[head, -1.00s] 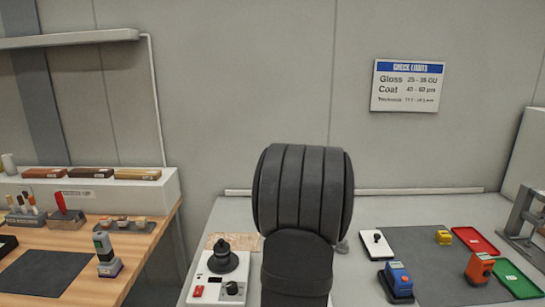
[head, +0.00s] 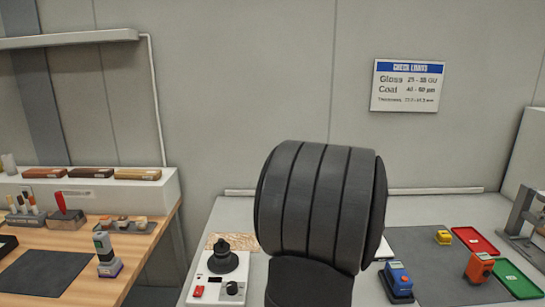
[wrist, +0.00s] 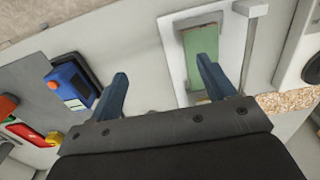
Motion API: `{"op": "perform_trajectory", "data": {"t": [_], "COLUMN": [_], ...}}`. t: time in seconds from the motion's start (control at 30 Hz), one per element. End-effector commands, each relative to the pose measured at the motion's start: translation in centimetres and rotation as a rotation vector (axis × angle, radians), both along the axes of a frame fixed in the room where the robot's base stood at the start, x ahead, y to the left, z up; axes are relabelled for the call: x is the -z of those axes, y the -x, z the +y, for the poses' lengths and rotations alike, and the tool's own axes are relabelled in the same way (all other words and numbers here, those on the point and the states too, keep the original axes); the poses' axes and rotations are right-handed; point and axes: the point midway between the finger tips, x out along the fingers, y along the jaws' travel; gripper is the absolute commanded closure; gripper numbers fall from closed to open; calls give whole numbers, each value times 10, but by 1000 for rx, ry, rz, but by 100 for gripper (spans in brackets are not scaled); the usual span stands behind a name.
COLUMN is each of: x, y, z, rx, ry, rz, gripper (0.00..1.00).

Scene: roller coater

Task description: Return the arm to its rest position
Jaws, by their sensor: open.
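My gripper (wrist: 162,76) shows in the wrist view with its two blue fingers well apart and nothing visible held between them. It hangs over the grey-white bench (head: 215,225). A green panel in a pale frame (wrist: 203,48) lies beyond the right finger, which covers its near part; I cannot tell how far below it is. In the head view my own dark arm fills the lower middle and hides the bench behind it. The gripper itself is not visible there.
Right of my arm are a blue meter (head: 398,281), an orange meter (head: 479,267), a yellow block (head: 444,237), a red tray (head: 475,240) and a green tray (head: 517,279). A white device with a black knob (head: 223,262) stands left. A wooden table (head: 150,240) is further left.

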Motion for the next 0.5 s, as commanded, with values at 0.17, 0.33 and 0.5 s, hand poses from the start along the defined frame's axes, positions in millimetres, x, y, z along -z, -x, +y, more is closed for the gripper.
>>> {"op": "perform_trajectory", "data": {"t": [0.17, 0.33, 0.5], "x": [-19, -12, -8], "y": [21, 23, 30], "z": [-24, -59, -93], "rx": [5, -1, -6], "ry": [1, -1, -1], "rz": [-2, 1, 1], "gripper": [24, 24, 24]}}
